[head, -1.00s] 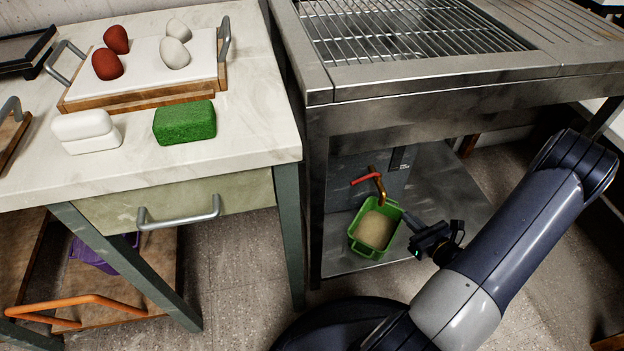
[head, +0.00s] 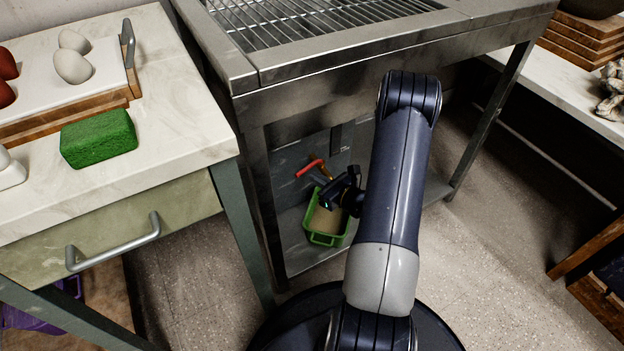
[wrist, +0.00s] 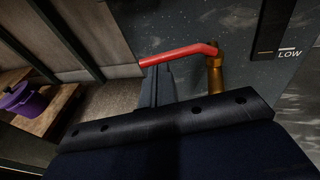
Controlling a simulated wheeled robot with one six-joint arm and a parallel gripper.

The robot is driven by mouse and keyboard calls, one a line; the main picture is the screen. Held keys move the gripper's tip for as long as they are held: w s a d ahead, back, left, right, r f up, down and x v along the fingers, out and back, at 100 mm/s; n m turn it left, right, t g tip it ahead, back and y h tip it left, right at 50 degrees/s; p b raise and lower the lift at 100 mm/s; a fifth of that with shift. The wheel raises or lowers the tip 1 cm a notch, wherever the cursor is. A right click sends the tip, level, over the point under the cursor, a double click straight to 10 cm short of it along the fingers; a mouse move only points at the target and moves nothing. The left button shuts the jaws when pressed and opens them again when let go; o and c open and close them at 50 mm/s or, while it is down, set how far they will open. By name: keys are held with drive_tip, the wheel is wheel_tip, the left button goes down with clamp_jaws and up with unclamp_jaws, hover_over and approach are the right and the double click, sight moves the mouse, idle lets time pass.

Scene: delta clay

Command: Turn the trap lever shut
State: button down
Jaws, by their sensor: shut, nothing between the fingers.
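The trap lever (head: 310,168) has a red handle on a brass fitting, on the dark panel under the sink. In the wrist view the red handle (wrist: 180,54) points left from the top of the brass fitting (wrist: 215,76). My gripper (head: 317,182) is shut and empty, just below and in front of the lever in the head view. In the wrist view its closed fingers (wrist: 157,86) reach up to just under the red handle. I cannot tell whether they touch it. Part of the fitting is hidden by my wrist in the head view.
A green bin (head: 313,238) with tan contents stands on the lower shelf below the lever. The sink frame's left leg (head: 266,205) and front apron (head: 300,100) bound the opening. A counter with a drawer (head: 110,240) stands to the left. A marking reads LOW (wrist: 289,56).

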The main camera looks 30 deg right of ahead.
sight(302, 171)
drive_tip(key=shift+b+x, duration=0.3)
drive_tip(key=shift+x, duration=0.95)
drive_tip(key=shift+w+a+f+b, duration=0.1)
drive_tip(key=shift+w+a+b, duration=0.65)
drive_tip(key=shift+w+b, duration=0.15)
drive_tip(key=shift+w, duration=0.1)
drive_tip(key=shift+d, duration=0.1)
